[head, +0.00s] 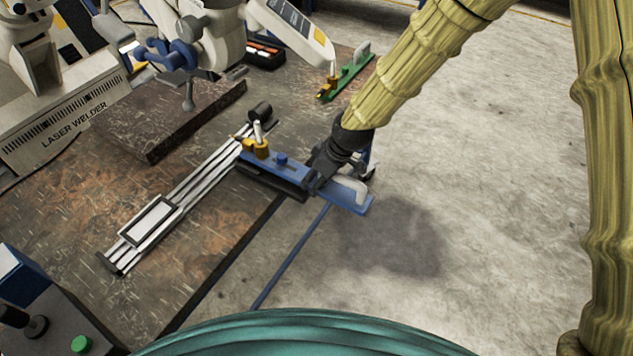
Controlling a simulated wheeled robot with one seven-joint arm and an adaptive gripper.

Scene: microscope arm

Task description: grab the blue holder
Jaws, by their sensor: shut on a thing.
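The blue holder (283,170) is a long flat bar in the middle of the head view. Its left end carries a brass-coloured fitting (259,149) with a pale pin and lies by the slotted metal rail. Its right end, with a pale curved handle (351,187), reaches out past the table's edge in the picture. My gripper (322,175) is black and comes down from the upper right. It is shut on the holder's right part, near the handle. The fingers are small and partly hidden, so their exact contact is unclear.
The slotted rail (190,195) lies on the worn table (75,225). A green holder (350,74) lies at the table's back right. A stone block (165,120), the laser welder (65,125) and a control box (50,310) stand left. Open floor (470,220) lies right.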

